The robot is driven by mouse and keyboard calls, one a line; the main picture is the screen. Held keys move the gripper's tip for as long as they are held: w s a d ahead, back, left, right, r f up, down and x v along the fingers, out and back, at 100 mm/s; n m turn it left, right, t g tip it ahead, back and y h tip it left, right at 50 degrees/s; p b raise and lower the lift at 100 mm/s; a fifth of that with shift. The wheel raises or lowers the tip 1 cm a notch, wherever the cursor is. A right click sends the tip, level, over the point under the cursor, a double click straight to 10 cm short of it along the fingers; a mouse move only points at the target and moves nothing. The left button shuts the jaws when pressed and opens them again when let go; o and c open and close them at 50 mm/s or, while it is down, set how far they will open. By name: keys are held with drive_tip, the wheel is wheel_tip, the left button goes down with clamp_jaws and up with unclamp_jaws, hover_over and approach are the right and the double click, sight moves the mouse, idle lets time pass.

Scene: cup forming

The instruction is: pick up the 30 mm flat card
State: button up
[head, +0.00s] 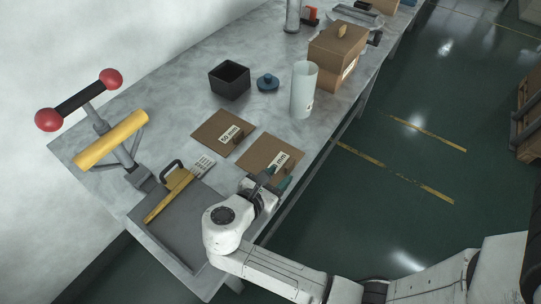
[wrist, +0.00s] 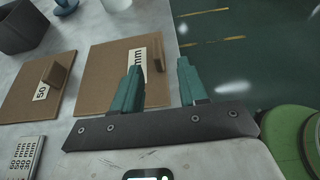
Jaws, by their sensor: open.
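Two flat brown cards lie on the metal bench. The left card (head: 208,127) carries a "50 mm" label and a small brown block; it also shows in the wrist view (wrist: 22,98). The right card (head: 256,150) also has a label ending in "mm"; its number is hidden behind my gripper in both views. My gripper (head: 276,178) is open and empty, with green fingers (wrist: 160,75) over the right card's near right part, by the bench edge.
A black open box (head: 229,82), a blue lid (head: 268,83), a pale cylinder (head: 304,92) and a cardboard box (head: 325,62) stand beyond the cards. The bench edge runs close on the right.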

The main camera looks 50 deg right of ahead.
sight(287, 166)
drive_tip(key=shift+x, duration=3.7)
drive_tip(key=shift+w+r, duration=0.15)
drive_tip(key=shift+w, duration=0.05)
clamp_jaws()
